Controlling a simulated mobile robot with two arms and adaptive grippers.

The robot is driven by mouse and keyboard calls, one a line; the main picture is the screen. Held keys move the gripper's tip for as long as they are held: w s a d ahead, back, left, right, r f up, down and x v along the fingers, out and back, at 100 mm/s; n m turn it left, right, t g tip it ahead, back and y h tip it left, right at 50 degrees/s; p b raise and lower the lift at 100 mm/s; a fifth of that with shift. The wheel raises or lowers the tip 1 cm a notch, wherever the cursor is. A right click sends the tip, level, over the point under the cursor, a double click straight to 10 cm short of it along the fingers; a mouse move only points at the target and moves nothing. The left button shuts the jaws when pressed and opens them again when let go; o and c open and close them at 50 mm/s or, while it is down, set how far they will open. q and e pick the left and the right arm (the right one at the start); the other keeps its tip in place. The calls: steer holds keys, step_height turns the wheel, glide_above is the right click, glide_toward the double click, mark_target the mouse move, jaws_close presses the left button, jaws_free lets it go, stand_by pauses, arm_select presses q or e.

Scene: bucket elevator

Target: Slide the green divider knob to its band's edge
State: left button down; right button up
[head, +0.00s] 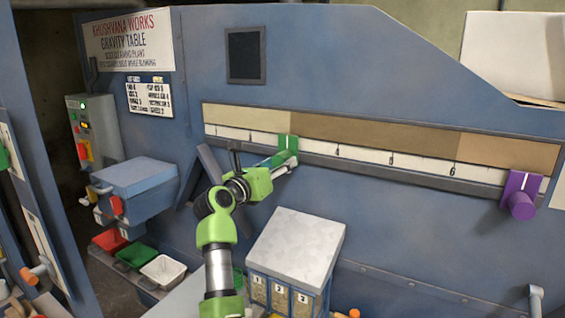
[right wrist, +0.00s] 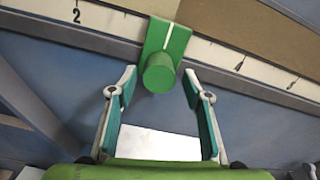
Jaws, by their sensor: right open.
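The green divider (head: 288,144) is a flat plate with a white line and a round green knob (right wrist: 159,73), on a numbered scale rail (head: 345,153). Its white line sits close to where the pale band (head: 245,116) meets the brown band (head: 370,138). My right gripper (head: 284,161) is in front of the knob, partly hiding it in the head view. In the right wrist view the gripper (right wrist: 160,84) is open, its fingertips on either side of the knob with gaps showing. My left gripper is out of view.
A purple divider with knob (head: 521,205) sits at the rail's right end. Below the rail stands a pale-topped box with numbered windows (head: 297,240). Red, green and white bins (head: 163,270) stand at lower left, under a blue box (head: 137,180). The rail between the dividers is clear.

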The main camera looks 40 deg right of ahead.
mark_target(279, 164)
steer(key=v, duration=0.4)
steer(key=shift+s+a, duration=0.15)
steer(key=shift+a, duration=0.15)
